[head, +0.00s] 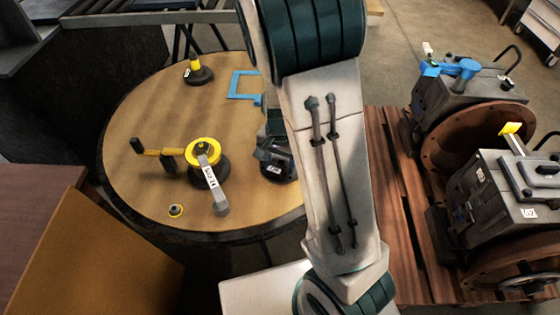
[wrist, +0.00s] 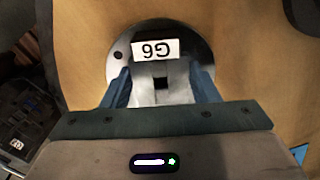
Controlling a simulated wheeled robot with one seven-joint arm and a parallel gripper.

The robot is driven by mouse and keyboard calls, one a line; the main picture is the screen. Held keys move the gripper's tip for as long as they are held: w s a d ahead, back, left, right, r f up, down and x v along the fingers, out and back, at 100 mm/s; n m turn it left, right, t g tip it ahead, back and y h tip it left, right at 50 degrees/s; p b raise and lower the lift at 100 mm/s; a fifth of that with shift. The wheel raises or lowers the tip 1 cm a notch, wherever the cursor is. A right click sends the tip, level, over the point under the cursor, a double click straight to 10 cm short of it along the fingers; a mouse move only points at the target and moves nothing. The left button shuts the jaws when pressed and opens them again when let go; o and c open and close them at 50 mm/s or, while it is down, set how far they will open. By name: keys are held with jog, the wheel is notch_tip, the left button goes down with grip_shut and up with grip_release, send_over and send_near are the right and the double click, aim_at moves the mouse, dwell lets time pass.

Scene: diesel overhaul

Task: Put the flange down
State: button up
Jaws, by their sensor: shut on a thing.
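The flange (wrist: 118,55) is a round grey metal disc with a raised block and a white label that reads G6 upside down. In the wrist view the two blue fingers of my gripper (wrist: 161,88) are shut on its raised block. In the head view the dark flange (head: 280,172) is at the right part of the round wooden table top, partly hidden by my arm. My gripper is mostly hidden there too. The flange is at or very close to the table top; I cannot tell whether it touches.
Engine units (head: 485,190) sit on a wooden pallet (head: 400,190) at right.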

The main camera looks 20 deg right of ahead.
aim_at(280, 164)
jog(key=shift+r, duration=0.1)
jog(key=o, duration=1.4)
jog(key=shift+f, duration=0.2)
notch_tip(280, 164, up, 12)
jog(key=p, duration=0.3)
jog(key=s+r+n+t, duration=0.2)
jog(key=s+r+n, duration=0.6)
jog(key=s, duration=0.5)
jog(key=shift+s+d+r, duration=0.15)
jog(key=shift+s, duration=0.15)
